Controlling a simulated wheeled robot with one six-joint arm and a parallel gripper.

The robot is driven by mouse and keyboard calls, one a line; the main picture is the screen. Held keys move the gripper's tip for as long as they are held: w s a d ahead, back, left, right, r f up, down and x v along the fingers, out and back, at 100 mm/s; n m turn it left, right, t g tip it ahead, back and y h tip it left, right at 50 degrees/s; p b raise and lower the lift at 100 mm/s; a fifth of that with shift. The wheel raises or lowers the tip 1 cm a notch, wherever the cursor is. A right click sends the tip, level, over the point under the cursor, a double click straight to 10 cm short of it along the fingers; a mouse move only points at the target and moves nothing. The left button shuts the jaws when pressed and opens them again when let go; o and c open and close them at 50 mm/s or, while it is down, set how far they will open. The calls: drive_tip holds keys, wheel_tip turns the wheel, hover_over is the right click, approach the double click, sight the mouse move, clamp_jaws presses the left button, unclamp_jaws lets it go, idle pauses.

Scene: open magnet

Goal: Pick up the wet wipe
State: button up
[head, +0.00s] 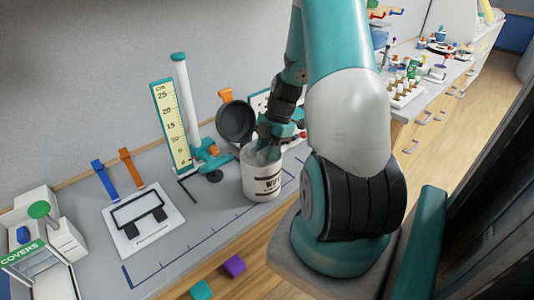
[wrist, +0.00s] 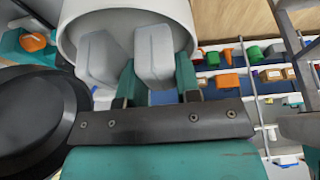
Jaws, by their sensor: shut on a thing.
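A white round wipes canister (head: 263,183) with dark lettering stands upright on the grey bench; its open rim (wrist: 75,22) fills the top of the wrist view. My gripper (head: 263,150) points down into its mouth. In the wrist view, the two pale grey finger pads of my gripper (wrist: 129,55) are inside the rim, close together with a narrow gap. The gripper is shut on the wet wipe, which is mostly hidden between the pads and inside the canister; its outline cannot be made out.
A black pan (head: 235,121) with an orange clip stands just behind the canister, close to my gripper. A ruler stand (head: 170,125) and a white post (head: 185,100) are to the left. A white plate (head: 143,222) lies further left. The bench front edge is near the canister.

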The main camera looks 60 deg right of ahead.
wheel_tip(320, 180, up, 20)
drive_tip(key=b, duration=0.3)
drive_tip(key=shift+f, duration=0.2)
